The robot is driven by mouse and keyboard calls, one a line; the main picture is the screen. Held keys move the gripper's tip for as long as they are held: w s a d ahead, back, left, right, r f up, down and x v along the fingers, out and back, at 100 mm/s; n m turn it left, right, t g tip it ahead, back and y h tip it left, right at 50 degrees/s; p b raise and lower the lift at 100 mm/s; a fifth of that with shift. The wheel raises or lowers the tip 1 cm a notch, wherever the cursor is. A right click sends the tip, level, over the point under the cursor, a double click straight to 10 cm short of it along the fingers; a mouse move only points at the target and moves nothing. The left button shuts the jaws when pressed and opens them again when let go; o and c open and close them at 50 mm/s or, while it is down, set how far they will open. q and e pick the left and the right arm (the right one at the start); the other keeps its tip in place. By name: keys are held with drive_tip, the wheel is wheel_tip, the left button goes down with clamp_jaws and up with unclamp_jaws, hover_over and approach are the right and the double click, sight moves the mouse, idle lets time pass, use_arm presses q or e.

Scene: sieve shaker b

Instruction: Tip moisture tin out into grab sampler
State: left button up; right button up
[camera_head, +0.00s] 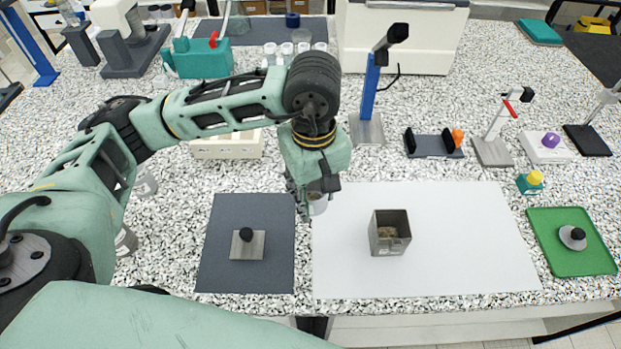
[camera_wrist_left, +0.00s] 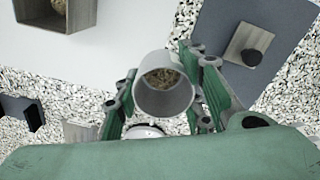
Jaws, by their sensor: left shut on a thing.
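The moisture tin (camera_wrist_left: 165,100) is a small grey cylinder with brown grainy material inside, seen from its open top in the left wrist view. My left gripper (camera_head: 311,197) is shut on it, with green fingers on both sides of the tin. In the head view the tin (camera_head: 318,205) is partly hidden by the gripper, at the left edge of the white sheet. The grab sampler (camera_head: 390,236) is an open square metal box standing on the white sheet, to the right of the gripper. Some brown material lies in its bottom. My right gripper is not in view.
A dark mat (camera_head: 222,273) with a square metal lid (camera_head: 247,245) and black knob lies left of the white sheet (camera_head: 465,250). A green tray (camera_head: 570,265) with a knobbed disc is at the far right. A blue-post stand (camera_head: 369,95) is behind.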

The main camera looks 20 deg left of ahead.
use_arm(q)
drive_tip(key=shift+w+d+r+n+p, duration=0.1)
drive_tip(key=shift+d+r+n+p, duration=0.1)
drive_tip(key=shift+d+n+p, duration=0.25)
drive_tip(key=shift+w+d+r+n+p, duration=0.1)
drive_tip(key=shift+d+r+n, duration=0.15)
drive_tip(key=shift+n, duration=0.4)
drive_tip(key=w+d+r+n+p, duration=0.15)
drive_tip(key=d+n+p, duration=0.4)
drive_tip(key=n, duration=0.75)
drive_tip(key=w+d+r+n+p, duration=0.15)
drive_tip(key=d+n+p, duration=0.45)
drive_tip(key=n, duration=0.6)
drive_tip(key=s+d+f+n+p, duration=0.2)
drive_tip(key=d+n+p, duration=0.2)
drive_tip(key=d+n, duration=0.7)
drive_tip(key=a+n+h+b, duration=0.1)
drive_tip(key=a+h+b, duration=0.2)
drive_tip(key=h, duration=0.7)
drive_tip(key=a+r+n+h+b, duration=0.1)
drive_tip(key=a+h+b, duration=0.3)
drive_tip(key=h+b, duration=0.3)
drive_tip(key=h, duration=0.4)
drive_tip(key=shift+a+r+n, duration=0.25)
drive_tip(key=shift+r+n, duration=0.05)
